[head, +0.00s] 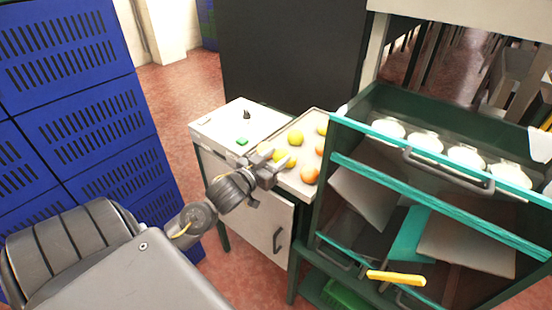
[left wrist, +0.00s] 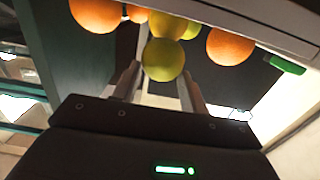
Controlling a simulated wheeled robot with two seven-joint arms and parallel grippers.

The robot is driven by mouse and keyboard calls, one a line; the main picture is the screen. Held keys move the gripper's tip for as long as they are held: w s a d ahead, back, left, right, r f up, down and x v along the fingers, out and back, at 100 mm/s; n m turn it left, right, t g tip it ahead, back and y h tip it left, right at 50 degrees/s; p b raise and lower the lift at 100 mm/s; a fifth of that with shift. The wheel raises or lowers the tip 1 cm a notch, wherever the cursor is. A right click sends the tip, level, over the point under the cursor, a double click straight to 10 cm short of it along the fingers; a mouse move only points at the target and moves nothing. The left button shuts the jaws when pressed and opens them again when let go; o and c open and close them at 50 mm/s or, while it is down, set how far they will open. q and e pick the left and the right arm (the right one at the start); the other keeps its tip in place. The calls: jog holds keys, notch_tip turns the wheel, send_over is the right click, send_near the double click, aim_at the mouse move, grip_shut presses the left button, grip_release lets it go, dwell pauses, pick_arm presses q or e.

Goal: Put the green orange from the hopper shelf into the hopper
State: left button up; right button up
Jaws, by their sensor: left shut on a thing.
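The green orange (left wrist: 163,60), yellow-green in colour, sits between the fingers of my left gripper (left wrist: 160,88) in the left wrist view. My left gripper (head: 272,167) is shut on it at the near edge of the tray-like hopper shelf (head: 297,187) in the head view. The fingers and wrist partly hide the fruit there. I cannot tell whether the fruit is lifted off the shelf. The green-framed machine (head: 352,121) with teal edges stands right of the shelf. I cannot tell which part of it is the hopper opening. My right gripper is not in view.
Several other fruits lie on the shelf, including a yellow one (head: 295,138) and an orange one (head: 310,175). A white cabinet (head: 211,124) with a green button (head: 241,142) adjoins it. Blue crates (head: 105,137) stand at the left. A yellow handle (head: 396,277) is on the machine's front.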

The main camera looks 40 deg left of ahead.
pick_arm(q)
jog(key=shift+f, duration=0.15)
jog(key=shift+f, duration=0.1)
jog(key=o, duration=1)
jog(key=shift+r, duration=0.25)
jog(key=shift+s+d+r+b, duration=0.1)
jog(key=shift+s+b, duration=0.05)
jog(key=shift+s, duration=1.85)
jog(key=shift+s+r+b, duration=0.1)
jog(key=shift+s+b, duration=0.1)
jog(key=shift+s, duration=1.85)
jog(key=shift+s+d+r+b, duration=0.1)
jog(key=shift+s+b, duration=0.05)
jog(key=shift+s, duration=1.85)
